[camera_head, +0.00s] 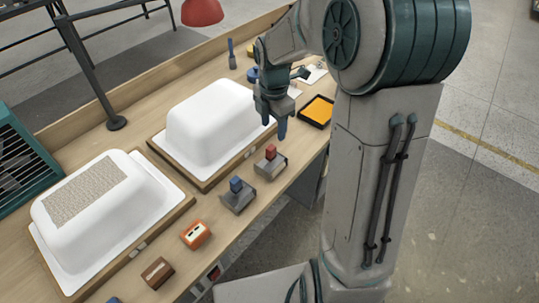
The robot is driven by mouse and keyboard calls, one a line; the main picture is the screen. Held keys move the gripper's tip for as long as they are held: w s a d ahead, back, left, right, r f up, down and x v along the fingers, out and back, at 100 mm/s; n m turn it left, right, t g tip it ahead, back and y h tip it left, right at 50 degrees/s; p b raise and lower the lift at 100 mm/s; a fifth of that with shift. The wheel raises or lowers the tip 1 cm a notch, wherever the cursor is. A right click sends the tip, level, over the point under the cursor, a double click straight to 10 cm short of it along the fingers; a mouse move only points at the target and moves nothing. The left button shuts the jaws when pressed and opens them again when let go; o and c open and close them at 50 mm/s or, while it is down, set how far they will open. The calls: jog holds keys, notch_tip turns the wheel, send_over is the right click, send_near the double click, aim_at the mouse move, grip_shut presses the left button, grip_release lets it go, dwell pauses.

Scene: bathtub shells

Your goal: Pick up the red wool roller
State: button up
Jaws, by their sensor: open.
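I cannot clearly make out a red wool roller. The red thing on the bench near my gripper is a small red piece (271,151) on a grey block (270,165) near the front edge; I cannot tell whether it is the roller. My gripper (274,122) is open, with its fingers pointing down. It appears just above and behind the red piece in the picture, apart from it, beside the right end of the rear white tub shell (210,115). The gripper and arm hide part of the bench behind them.
A second white shell (135,170) with a textured patch sits front left. Along the front edge are a blue-topped block (237,190), an orange box (195,234) and a brown block (157,272). A black tray with orange content (317,110) lies right. A red lamp (201,12) hangs above.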

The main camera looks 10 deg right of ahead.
aim_at(271, 155)
jog(key=shift+w+f+n, duration=0.3)
jog(key=shift+f+n, duration=0.1)
jog(key=shift+f, duration=0.05)
notch_tip(271, 155, down, 8)
jog(key=shift+r, duration=0.15)
jog(key=f, duration=0.2)
jog(key=f+p, duration=0.1)
jog(key=f, duration=0.1)
jog(key=shift+w+a+f, duration=0.1)
jog(key=shift+w+a, duration=0.05)
jog(key=shift+w, duration=0.25)
jog(key=shift+f, duration=0.6)
grip_shut()
